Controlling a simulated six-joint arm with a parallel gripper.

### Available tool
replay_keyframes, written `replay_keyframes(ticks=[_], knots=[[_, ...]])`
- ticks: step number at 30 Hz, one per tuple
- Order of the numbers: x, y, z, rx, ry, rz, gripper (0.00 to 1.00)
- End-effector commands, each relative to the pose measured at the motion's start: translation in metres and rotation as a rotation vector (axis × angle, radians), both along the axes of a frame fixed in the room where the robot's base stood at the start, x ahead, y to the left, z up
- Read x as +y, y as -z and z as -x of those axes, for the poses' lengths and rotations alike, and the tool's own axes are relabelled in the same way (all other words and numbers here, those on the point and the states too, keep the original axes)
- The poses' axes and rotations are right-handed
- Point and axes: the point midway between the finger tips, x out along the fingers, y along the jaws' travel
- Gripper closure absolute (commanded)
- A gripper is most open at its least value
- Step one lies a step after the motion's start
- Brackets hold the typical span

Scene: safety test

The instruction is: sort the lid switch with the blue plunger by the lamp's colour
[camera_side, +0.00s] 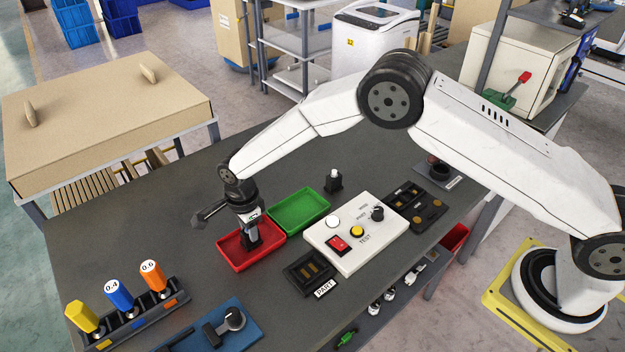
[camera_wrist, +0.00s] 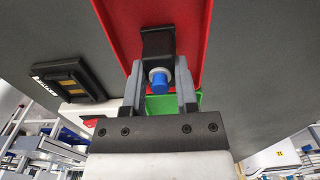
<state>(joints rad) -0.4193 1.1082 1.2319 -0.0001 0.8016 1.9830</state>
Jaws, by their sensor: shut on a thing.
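The lid switch with the blue plunger (camera_wrist: 158,82) is a black block in the wrist view. My gripper (camera_wrist: 160,92) is shut on it, one finger on each side. In the side view my gripper (camera_side: 246,220) points down over the red tray (camera_side: 222,247), and the switch's black body (camera_side: 252,238) is within the tray's outline. I cannot tell whether it touches the tray floor. The green tray (camera_side: 300,212) beside it is empty. The white test box (camera_side: 345,259) carries a round lamp (camera_side: 333,222) that looks white, a red rocker switch (camera_side: 338,244) and a yellow button (camera_side: 357,231).
Another black switch with a white plunger (camera_side: 334,181) stands behind the green tray. A black part holder (camera_side: 309,271) lies in front of the test box. A screwdriver rack (camera_side: 130,318) and a blue fixture (camera_side: 215,330) are at front left. The table's left rear is clear.

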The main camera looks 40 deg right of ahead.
Motion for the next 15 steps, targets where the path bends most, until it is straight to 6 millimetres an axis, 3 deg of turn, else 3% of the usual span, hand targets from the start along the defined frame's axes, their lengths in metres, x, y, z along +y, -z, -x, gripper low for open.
replay_keyframes(ticks=[4, 5, 8, 15], knots=[[0.0001, 0.0016, -0.0001, 0.0, 0.0, 0.0, 1.0], [0.0001, 0.0015, -0.0002, -0.001, 0.0, 0.0, 0.57], [0.0001, 0.0014, -0.0001, 0.0, 0.0, 0.0, 0.25], [0.0, 0.0015, 0.0, 0.0, 0.0, 0.0, 0.22]])
